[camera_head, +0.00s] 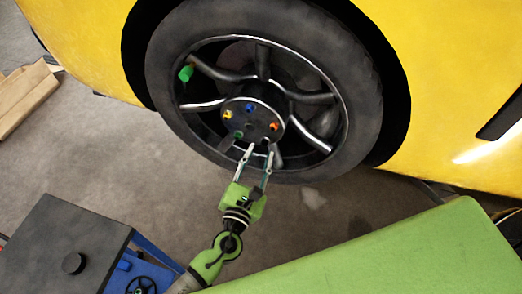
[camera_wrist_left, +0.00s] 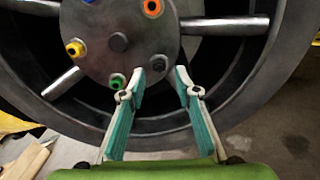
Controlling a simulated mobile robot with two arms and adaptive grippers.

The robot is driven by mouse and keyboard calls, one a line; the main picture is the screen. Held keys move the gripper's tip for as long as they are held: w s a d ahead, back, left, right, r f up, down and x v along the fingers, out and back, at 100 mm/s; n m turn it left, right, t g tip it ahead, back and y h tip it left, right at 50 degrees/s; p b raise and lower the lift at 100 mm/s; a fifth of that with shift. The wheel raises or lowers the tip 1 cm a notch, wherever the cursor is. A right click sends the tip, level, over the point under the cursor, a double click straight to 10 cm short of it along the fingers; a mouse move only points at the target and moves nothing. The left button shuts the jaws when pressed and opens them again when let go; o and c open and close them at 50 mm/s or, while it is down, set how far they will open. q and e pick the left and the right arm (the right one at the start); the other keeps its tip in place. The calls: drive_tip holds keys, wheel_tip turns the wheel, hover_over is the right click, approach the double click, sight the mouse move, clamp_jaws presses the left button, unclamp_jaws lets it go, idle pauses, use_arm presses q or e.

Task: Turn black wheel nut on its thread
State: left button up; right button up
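The black wheel nut (camera_wrist_left: 158,66) sits at the lower right of the dark wheel hub (camera_wrist_left: 97,38), low on its face. My left gripper (camera_wrist_left: 159,84) is open in front of the hub. In the left wrist view its two teal-padded fingers lie to either side of the black nut, with a gap between the tips. I cannot tell whether either tip touches it. In the head view the left gripper (camera_head: 260,151) reaches up to the hub's lower edge, and the black nut is hard to make out there. My right gripper is not in view.
Yellow (camera_wrist_left: 75,48), green (camera_wrist_left: 117,82) and orange (camera_wrist_left: 152,8) nuts and a blue one (camera_head: 249,108) ring the hub. Spokes and a black tyre (camera_head: 170,60) surround it on the yellow car (camera_head: 455,60). A dark-topped cart (camera_head: 60,235) stands lower left. Wood (camera_head: 25,95) lies far left.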

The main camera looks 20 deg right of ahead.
use_arm(q)
drive_tip(key=v, duration=0.9)
drive_tip(key=shift+s+a, duration=0.25)
drive_tip(key=shift+s, duration=0.05)
drive_tip(key=w+a+f+n+g+y, duration=0.1)
drive_tip(key=a+f+n+g+y, duration=0.15)
drive_tip(key=a+f+n, duration=0.55)
drive_tip(key=w+a+f+n+g+y, duration=0.1)
drive_tip(key=w+a+f+n+y, duration=0.15)
drive_tip(key=f, duration=0.85)
drive_tip(key=s+a+f+n+g+y, duration=0.2)
drive_tip(key=s+a+f+n, duration=0.25)
drive_tip(key=f+n, duration=0.2)
drive_tip(key=s+a+f+n+g+y, duration=0.2)
drive_tip(key=s+a+f+n, duration=0.1)
drive_tip(key=a+f+n, duration=0.4)
drive_tip(key=s+a+f+n+g, duration=0.2)
drive_tip(key=s+f+n, duration=0.3)
drive_tip(key=s, duration=0.4)
drive_tip(key=s+a+f+n+g, duration=0.2)
drive_tip(key=s+a+f+n, duration=0.2)
drive_tip(key=s+f+n, duration=0.2)
drive_tip(key=s+a+f+n+g+y, duration=0.1)
drive_tip(key=s+a+f+n+g, duration=0.1)
drive_tip(key=s+f+n, duration=0.3)
drive_tip(key=s+a+n, duration=0.1)
drive_tip(key=s+n, duration=0.3)
drive_tip(key=s, duration=0.5)
drive_tip(key=shift+a+f, duration=0.25)
